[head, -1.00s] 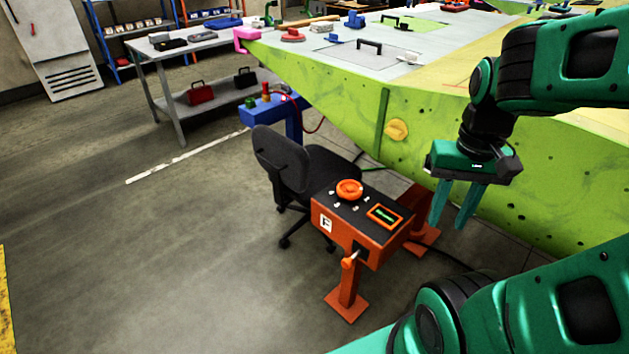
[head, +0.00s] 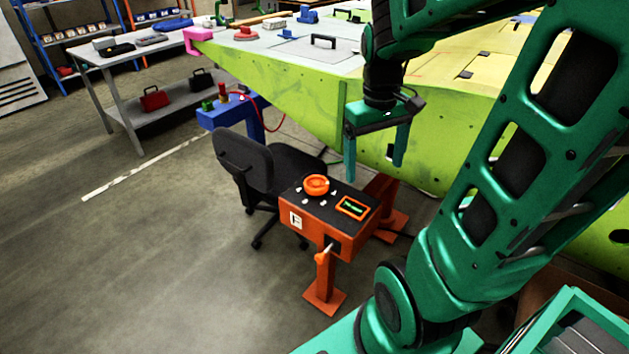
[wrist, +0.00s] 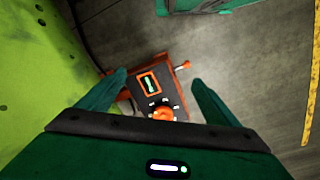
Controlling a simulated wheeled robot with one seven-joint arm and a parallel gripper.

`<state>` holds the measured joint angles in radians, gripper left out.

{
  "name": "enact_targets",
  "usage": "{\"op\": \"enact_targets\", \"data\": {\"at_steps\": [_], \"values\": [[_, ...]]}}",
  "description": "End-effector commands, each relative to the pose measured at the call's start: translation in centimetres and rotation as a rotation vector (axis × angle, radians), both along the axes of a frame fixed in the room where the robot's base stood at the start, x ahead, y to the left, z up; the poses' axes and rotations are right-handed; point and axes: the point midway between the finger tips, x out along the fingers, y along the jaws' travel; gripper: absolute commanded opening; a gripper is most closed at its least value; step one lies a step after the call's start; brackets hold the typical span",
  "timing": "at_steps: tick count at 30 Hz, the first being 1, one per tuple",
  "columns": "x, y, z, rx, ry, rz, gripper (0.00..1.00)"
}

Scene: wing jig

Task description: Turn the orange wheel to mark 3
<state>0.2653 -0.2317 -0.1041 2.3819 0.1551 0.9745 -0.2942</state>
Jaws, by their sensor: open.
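The orange wheel (head: 316,185) sits on the dark top of an orange pedestal box (head: 328,224). Small white marks ring the wheel; their numbers are too small to read in the head view. A green-lit display (head: 353,207) in an orange frame is beside the wheel. My gripper (head: 375,172) is open and empty, above and to the right of the wheel, apart from it. In the wrist view the wheel (wrist: 163,114) shows low between the two spread fingers, partly cut off by the gripper body, with the display (wrist: 149,83) above it.
A black office chair (head: 262,165) stands close behind and left of the box. The large green wing (head: 300,85) is behind my gripper. A lever (head: 325,254) sticks out of the box's front. A grey bench (head: 130,60) stands farther left, with open floor in front.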

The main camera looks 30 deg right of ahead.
Motion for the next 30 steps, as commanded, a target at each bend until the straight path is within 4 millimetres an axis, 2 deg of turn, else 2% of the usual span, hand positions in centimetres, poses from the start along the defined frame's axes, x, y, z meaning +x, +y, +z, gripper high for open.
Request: {"op": "enact_targets", "data": {"at_steps": [1,8,12,18,24,30], "values": [[2.1,-0.5,-0.5,-0.004,0.011,0.06,0.85],[10.9,-1.7,-3.4,-0.003,0.033,0.352,0.85],[16.1,-2.0,-6.3,0.015,0.037,0.528,0.85],[22.1,-1.9,-10.6,0.048,0.023,0.739,0.85],[25.2,-1.6,-13.2,0.068,0.008,0.854,0.85],[25.8,-1.5,-14.6,0.072,0.003,0.878,0.85]]}}
